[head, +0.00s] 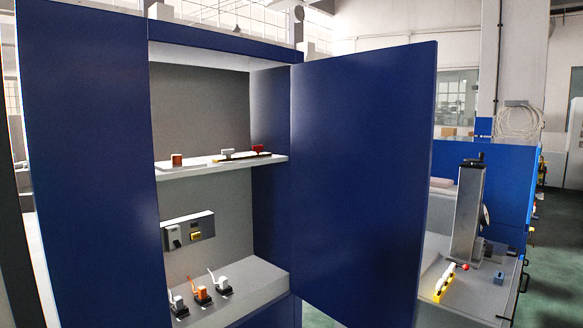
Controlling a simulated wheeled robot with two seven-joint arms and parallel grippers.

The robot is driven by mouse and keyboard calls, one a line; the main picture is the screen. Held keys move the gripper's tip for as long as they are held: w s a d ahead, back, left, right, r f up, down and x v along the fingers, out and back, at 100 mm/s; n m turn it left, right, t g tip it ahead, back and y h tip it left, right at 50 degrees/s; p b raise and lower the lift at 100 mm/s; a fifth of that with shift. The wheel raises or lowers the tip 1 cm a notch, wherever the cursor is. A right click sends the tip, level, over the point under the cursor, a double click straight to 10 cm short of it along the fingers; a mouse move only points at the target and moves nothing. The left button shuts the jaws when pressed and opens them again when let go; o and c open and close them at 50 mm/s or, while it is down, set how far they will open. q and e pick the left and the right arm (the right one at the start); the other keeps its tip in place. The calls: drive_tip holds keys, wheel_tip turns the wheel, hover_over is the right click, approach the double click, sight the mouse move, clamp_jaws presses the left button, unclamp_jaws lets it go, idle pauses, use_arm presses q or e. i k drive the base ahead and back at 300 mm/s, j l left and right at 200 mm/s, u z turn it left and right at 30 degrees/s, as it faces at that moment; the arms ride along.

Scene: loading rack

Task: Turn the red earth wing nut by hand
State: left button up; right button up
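A small red piece (258,148), which looks like the red wing nut, stands on the right end of a dark brown bar (243,155). A white piece (227,152) of similar form stands on the same bar to its left. The bar lies on the upper shelf (205,168) inside the open blue cabinet. The red piece is too small to tell its turn angle. Neither of my grippers shows in the head view, and nothing is seen touching the red piece.
An orange-brown block (176,160) sits left on the upper shelf. Below are a grey wall box (187,231) and several lever switches (202,292). The open blue door (360,180) stands out at right. A bench (480,285) with a metal column (468,215) stands beyond.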

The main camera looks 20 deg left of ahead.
sight(257, 148)
drive_tip(key=j+u, duration=0.25)
drive_tip(key=u, duration=0.15)
drive_tip(key=i+j+u, duration=0.15)
drive_tip(key=u, duration=0.2)
drive_tip(key=j, duration=0.1)
